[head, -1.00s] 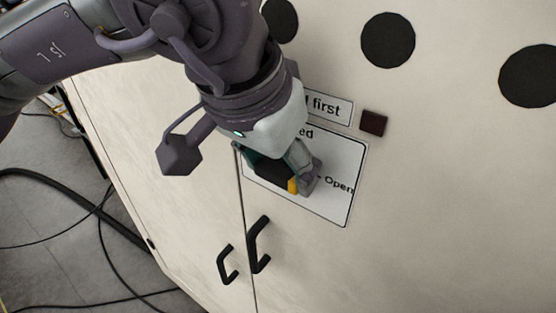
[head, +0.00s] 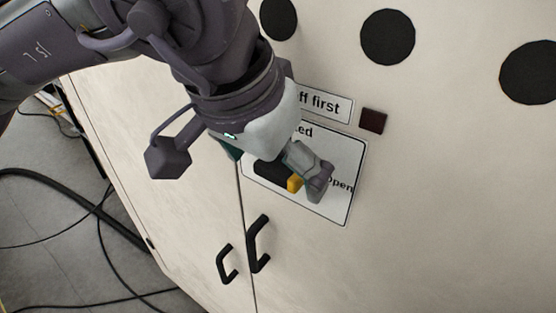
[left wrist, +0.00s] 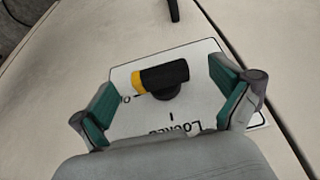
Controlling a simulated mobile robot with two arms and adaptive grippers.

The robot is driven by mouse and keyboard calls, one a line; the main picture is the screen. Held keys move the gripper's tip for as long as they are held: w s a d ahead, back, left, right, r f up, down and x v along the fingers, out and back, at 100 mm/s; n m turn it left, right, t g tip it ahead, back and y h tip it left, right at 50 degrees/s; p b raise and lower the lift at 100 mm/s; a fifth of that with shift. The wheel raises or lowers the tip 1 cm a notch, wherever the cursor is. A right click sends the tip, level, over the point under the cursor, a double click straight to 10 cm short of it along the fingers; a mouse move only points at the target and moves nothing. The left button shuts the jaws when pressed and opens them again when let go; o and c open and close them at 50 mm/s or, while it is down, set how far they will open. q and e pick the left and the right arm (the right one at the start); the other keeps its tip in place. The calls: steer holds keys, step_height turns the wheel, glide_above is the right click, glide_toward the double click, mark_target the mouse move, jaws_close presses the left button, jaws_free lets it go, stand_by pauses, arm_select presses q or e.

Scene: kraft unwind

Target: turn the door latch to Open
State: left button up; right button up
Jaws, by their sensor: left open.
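The door latch (head: 268,168) is a black handle with a yellow tip, mounted on a white label plate (head: 335,205). In the head view its yellow tip points right and slightly down, towards the word Open. In the left wrist view the latch (left wrist: 165,76) lies nearly level, with its yellow tip at the left beside a partly covered label; the word Locked appears upside down below. My left gripper (left wrist: 166,92) is open, with one finger on each side of the latch and gaps visible. In the head view the left gripper (head: 278,163) covers part of the plate. My right gripper is not shown.
Two black door handles (head: 258,244) stick out below the plate, either side of the door seam. A dark red square (head: 373,121) sits right of a sign ending in "first". Black round holes (head: 388,37) line the upper panel. Cables (head: 75,190) lie on the floor at left.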

arm_select(q)
steer(key=shift+s+a+b, duration=0.25)
steer(key=shift+s+a, duration=0.55)
steer(key=shift+s, duration=0.3)
steer(key=shift+s+a+b, duration=0.2)
steer(key=shift+s+a, duration=0.55)
steer(key=shift+s, duration=0.3)
